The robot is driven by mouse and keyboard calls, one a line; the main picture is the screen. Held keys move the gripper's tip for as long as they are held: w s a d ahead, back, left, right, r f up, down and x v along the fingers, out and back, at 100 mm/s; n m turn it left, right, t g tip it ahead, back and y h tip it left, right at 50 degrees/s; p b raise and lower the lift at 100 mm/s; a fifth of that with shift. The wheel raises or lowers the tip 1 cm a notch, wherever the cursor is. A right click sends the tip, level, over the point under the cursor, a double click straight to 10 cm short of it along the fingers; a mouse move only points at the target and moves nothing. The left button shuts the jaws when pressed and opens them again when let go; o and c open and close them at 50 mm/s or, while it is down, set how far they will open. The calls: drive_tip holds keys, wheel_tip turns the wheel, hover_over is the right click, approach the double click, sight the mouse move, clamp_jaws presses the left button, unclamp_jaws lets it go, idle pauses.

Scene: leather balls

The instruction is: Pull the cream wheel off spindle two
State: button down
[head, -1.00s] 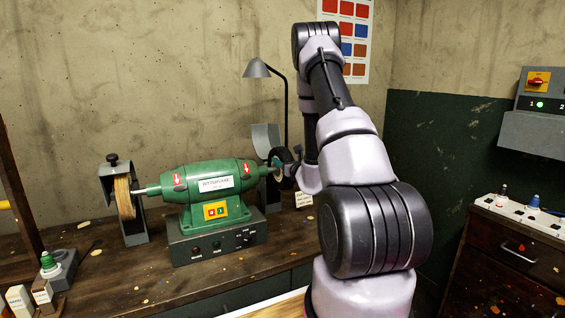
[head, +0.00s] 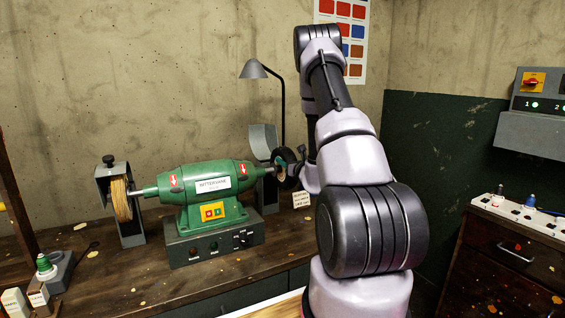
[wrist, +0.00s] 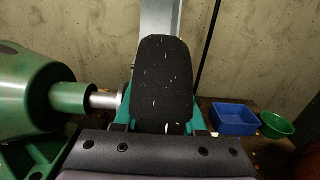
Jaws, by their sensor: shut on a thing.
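A green double-ended grinder (head: 208,190) stands on the bench with a shaft at each end. On its right shaft end is a dark wheel (head: 285,157), which fills the middle of the wrist view as a black, white-flecked rim (wrist: 163,85). My gripper (head: 292,168) is shut on this dark wheel, with teal pads at both sides of it in the wrist view. The metal shaft (wrist: 104,101) reaches up to the near pad; whether the wheel is still on it is hidden. A tan wheel (head: 121,199) sits on the left shaft. No clearly cream wheel shows at the right.
A grey guard (head: 263,140) stands behind the right wheel, and a lamp (head: 255,70) behind the grinder. The wrist view shows a blue bin (wrist: 235,119) and a green bowl (wrist: 277,125) to the right. A switch box (head: 540,100) is on the right wall.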

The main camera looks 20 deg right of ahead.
drive_tip(key=d, duration=0.6)
drive_tip(key=shift+d, duration=0.3)
idle(1.0)
drive_tip(key=shift+w, duration=0.1)
